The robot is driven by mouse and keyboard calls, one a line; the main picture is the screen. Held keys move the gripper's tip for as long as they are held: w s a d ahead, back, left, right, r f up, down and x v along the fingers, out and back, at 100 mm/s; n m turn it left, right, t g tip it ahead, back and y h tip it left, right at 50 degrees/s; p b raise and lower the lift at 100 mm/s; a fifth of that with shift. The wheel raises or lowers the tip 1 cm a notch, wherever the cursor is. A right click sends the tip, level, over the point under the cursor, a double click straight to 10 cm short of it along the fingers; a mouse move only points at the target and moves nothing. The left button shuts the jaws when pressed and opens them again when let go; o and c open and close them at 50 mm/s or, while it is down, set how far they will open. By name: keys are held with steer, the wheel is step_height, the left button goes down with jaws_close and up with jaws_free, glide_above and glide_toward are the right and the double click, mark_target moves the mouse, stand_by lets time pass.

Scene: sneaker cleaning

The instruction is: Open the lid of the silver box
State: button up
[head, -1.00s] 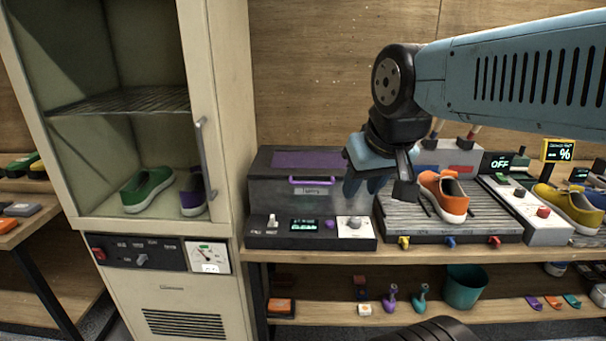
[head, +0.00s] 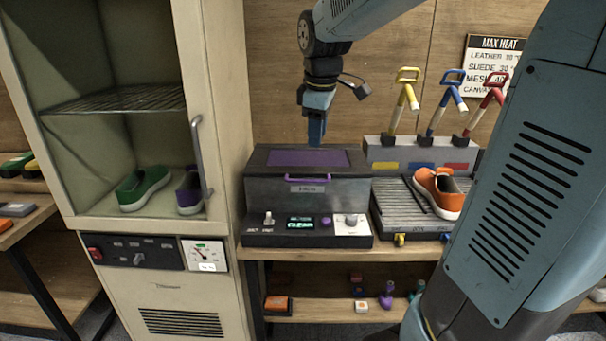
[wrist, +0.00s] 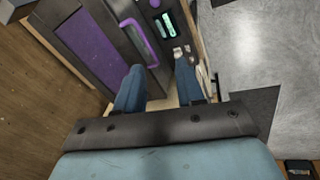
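The silver box (head: 267,193) stands on the wooden counter, its lid (head: 308,158) shut, with a purple panel on top. A purple handle (head: 307,178) runs along its upper front edge. My gripper (head: 317,140) points down above the right part of the lid, and the handle is not between its fingers. In the wrist view my gripper's fingers (wrist: 159,85) are apart with nothing between them. The purple handle (wrist: 140,40) and the purple panel (wrist: 85,42) show ahead of the left finger there.
A control panel (head: 275,230) with a lit display sits below the box's front. To the right are a ridged tray (head: 395,205) with an orange sneaker (head: 440,195) and a rack of coloured-handled tools (head: 420,155). A tall cream cabinet (head: 225,120) stands close on the left.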

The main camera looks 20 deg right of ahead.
mark_target(308, 181)
steer(key=w+f+n, duration=0.2)
steer(key=w+n, duration=0.1)
steer(key=w, duration=0.3)
steer(key=shift+g, duration=0.3)
steer(key=f, duration=0.4)
steer(key=w+f, duration=0.1)
steer(key=f, duration=0.3)
steer(key=w+f, duration=0.1)
steer(key=f, duration=0.4)
steer(key=shift+w+d, duration=0.15)
steer(key=shift+d, duration=0.1)
jaws_close()
